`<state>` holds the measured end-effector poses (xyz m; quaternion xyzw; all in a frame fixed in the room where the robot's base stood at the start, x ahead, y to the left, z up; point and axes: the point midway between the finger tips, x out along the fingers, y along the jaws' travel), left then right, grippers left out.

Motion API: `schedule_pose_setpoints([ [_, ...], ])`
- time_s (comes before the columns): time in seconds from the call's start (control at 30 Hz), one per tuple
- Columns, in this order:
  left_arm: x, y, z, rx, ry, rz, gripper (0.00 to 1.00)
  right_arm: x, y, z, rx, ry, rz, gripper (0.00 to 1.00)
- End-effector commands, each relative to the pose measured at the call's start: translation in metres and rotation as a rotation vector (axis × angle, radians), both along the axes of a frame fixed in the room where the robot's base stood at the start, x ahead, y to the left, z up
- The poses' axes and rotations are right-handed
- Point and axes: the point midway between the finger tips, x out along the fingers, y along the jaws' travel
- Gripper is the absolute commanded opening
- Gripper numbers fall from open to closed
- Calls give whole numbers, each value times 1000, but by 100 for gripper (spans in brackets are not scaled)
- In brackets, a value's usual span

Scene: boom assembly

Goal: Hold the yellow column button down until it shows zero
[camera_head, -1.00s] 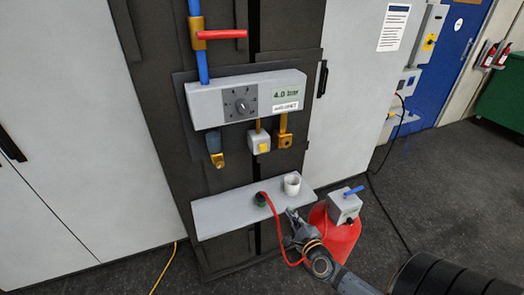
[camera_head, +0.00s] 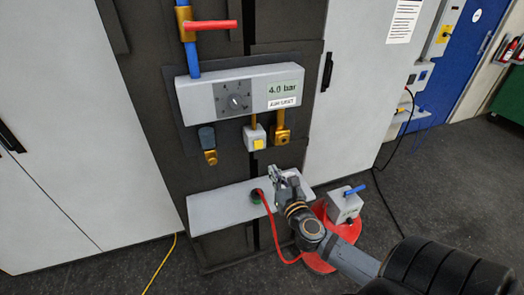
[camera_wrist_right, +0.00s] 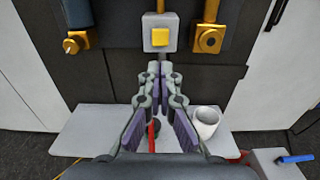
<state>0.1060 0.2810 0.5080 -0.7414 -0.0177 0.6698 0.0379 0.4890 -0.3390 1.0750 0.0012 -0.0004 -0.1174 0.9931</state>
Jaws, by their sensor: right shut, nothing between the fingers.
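The yellow button (camera_head: 258,144) is on a small grey box (camera_head: 250,131) below the grey gauge panel (camera_head: 205,97). The panel's green display (camera_head: 285,87) reads 4.0 bar. In the right wrist view the yellow button (camera_wrist_right: 159,38) is straight ahead of the fingers. My right gripper (camera_head: 276,172) is shut and empty, below and a little right of the button, apart from it. Its closed fingertips (camera_wrist_right: 160,72) point toward the button box in the right wrist view. My left gripper is not in view.
Brass fittings (camera_head: 210,157) (camera_head: 281,137) flank the button. A red round base with a grey box (camera_head: 344,206) stands right.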

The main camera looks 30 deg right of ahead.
Motion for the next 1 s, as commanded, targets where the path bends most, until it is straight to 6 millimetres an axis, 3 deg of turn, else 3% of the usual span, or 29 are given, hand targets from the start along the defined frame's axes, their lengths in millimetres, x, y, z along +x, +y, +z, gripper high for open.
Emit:
schedule_pose_setpoints([
  [0.3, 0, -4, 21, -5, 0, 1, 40, 68, -17, 5, 1, -2, -3, 0],
  [0.5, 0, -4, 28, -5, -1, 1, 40, 99, -24, 2, 0, -1, -1, 0],
  [0.7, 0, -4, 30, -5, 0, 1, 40, 111, -27, 1, -1, -1, 0, 0],
  [1.0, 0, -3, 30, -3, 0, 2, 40, 111, -27, 0, -2, 0, 0, 0],
])
